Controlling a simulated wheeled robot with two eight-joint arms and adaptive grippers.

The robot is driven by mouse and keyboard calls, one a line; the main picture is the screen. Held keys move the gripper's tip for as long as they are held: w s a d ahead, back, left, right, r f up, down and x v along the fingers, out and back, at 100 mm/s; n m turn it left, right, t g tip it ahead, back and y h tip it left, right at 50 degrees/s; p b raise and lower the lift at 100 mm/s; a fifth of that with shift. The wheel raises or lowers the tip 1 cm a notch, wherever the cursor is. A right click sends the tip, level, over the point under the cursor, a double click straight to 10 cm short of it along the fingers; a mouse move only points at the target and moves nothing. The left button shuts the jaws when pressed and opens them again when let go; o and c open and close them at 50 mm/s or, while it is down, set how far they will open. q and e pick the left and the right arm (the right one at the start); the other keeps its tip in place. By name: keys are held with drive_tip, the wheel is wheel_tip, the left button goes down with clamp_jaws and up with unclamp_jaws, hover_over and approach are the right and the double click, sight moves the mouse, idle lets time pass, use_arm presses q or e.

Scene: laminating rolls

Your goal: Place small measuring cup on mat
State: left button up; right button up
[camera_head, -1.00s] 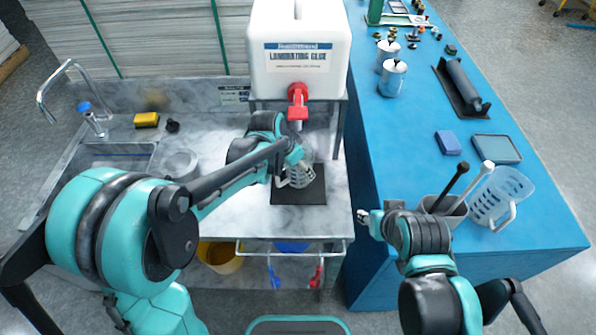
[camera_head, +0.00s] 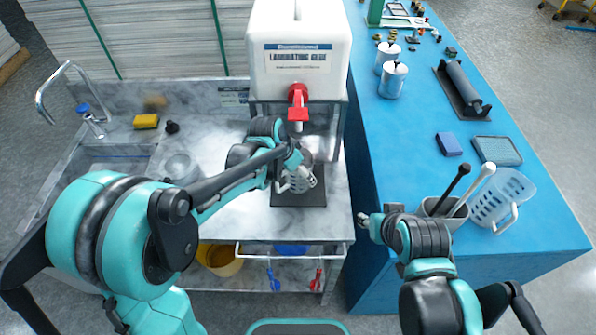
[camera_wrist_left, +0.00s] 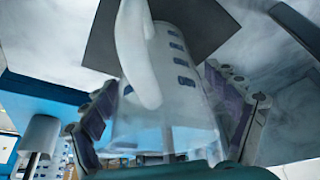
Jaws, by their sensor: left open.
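The small measuring cup (camera_head: 297,184), clear with a white handle, is at the dark mat (camera_head: 300,200) on the marble counter. In the left wrist view the cup (camera_wrist_left: 165,105) is between my left gripper's (camera_wrist_left: 168,110) two fingers, handle toward the camera, with the mat (camera_wrist_left: 185,22) beyond its far end. The fingers are apart, one on each side of the cup. In the head view my left gripper (camera_head: 297,164) is right at the cup and partly covers it. I cannot tell whether its base rests flat. My right gripper (camera_head: 369,222) is over the blue table's left edge, its jaws unclear.
The white glue tank (camera_head: 298,80) with a red tap (camera_head: 298,100) stands behind the mat. A large measuring jug (camera_head: 500,203) and a tool holder (camera_head: 440,212) stand on the blue table (camera_head: 400,150).

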use_arm(q)
drive_tip(key=p+v, duration=0.3)
drive_tip(key=v, duration=0.8)
drive_tip(key=shift+a+r+p, duration=0.1)
drive_tip(key=shift+r+p, duration=0.25)
drive_tip(key=s+a+r+n+t+y, duration=0.1)
drive_tip(key=s+a+n+t+y, duration=0.2)
drive_tip(key=s+a+n, duration=0.6)
drive_tip(key=s+a, duration=0.5)
drive_tip(key=s, duration=0.3)
drive_tip(key=shift+a+r+t, duration=0.2)
drive_tip(key=shift+t, duration=0.2)
